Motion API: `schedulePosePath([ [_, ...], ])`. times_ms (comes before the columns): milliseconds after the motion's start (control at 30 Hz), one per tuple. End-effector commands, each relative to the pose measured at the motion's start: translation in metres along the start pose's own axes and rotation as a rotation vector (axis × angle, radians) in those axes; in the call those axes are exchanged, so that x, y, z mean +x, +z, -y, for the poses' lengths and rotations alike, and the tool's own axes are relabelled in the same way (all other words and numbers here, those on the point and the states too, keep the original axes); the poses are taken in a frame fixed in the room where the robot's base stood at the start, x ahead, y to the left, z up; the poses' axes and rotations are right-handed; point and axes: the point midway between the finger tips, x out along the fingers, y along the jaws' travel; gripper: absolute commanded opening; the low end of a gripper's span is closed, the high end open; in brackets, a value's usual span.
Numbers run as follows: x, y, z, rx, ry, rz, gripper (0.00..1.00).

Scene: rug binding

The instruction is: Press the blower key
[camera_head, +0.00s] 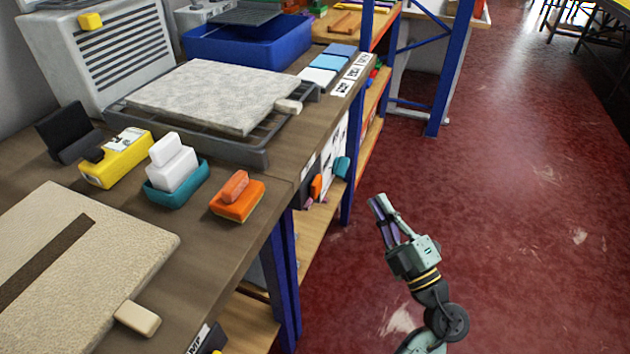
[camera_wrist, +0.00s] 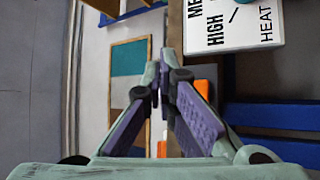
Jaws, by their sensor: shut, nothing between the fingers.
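A grey vented housing (camera_head: 95,50) stands at the back left of the bench in the head view. A small yellow block (camera_head: 90,22) sits on its front, above the slats. It bears no readable marking, so I cannot tell whether it is the blower key. My gripper (camera_head: 381,203) is over the red floor, right of the bench and well apart from the housing. Its fingers are shut and empty; in the wrist view the fingertips (camera_wrist: 160,62) come together near a white sign (camera_wrist: 232,22) reading "HIGH" and "HEAT". The housing is not recognisable in the wrist view.
The bench holds a pale slab on a dark rack (camera_head: 230,148), a blue bin (camera_head: 245,45), a yellow tool (camera_head: 117,160), a teal holder (camera_head: 178,192) and an orange block (camera_head: 237,207). A blue post (camera_head: 437,100) stands behind my gripper. Red floor (camera_head: 520,220) is clear at right.

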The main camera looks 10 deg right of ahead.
Motion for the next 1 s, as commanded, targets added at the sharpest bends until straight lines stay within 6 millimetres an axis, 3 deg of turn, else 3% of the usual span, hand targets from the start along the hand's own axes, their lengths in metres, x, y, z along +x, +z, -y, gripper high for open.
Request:
schedulePosePath([
  [367, 0.006, -0.005, 0.005, 0.001, -0.001, -0.004, 0.00],
  [1000, 0.059, -0.043, 0.041, 0.002, 0.001, -0.003, 0.00],
])
